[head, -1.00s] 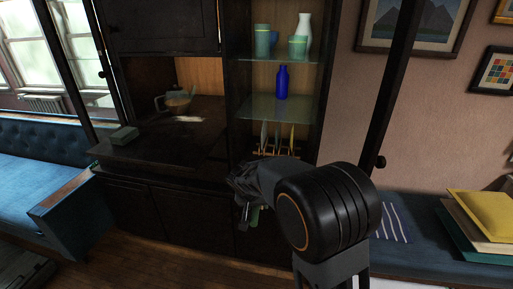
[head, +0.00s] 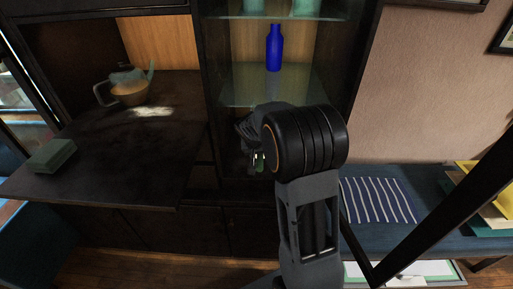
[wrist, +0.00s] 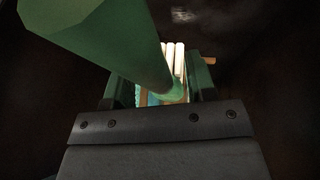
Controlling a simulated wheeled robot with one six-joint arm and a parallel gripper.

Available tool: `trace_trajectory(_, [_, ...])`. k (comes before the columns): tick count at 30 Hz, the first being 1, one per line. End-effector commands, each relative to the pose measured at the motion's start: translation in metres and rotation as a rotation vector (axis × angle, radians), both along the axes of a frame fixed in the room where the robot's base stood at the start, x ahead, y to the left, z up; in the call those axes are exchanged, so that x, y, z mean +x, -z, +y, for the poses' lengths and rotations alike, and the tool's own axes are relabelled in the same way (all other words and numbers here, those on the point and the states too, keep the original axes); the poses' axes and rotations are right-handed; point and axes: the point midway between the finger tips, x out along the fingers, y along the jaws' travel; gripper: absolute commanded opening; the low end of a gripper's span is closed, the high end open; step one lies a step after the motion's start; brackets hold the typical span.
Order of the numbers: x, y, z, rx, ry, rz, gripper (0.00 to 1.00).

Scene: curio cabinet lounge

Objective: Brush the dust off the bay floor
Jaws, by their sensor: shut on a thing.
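The dust is a pale patch (head: 152,112) on the dark bay floor (head: 110,150) at the left of the cabinet, in front of a teapot. My gripper (wrist: 160,92) is shut on a green rod-like handle (wrist: 110,40), which runs to the upper left in the wrist view. Pale strips and a brown bar show beyond the fingers; I cannot tell whether they belong to the held tool. In the head view my gripper is right of the bay, mostly hidden behind my arm, with a bit of green (head: 259,162) showing.
A teapot (head: 130,93) stands at the back of the bay and a green box (head: 52,155) at its left front. A blue bottle (head: 274,48) stands on the glass shelf (head: 270,85). A striped cloth (head: 377,200) lies on the bench at right.

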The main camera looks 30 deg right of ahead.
Motion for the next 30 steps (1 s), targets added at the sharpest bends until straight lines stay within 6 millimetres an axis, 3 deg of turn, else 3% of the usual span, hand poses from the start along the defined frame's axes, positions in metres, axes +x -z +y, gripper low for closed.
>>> trace_trajectory(25, [-0.001,0.078,-0.005,-0.001,0.008,0.001,0.32])
trace_trajectory(30, [0.001,0.078,0.007,-0.002,0.011,-0.002,0.29])
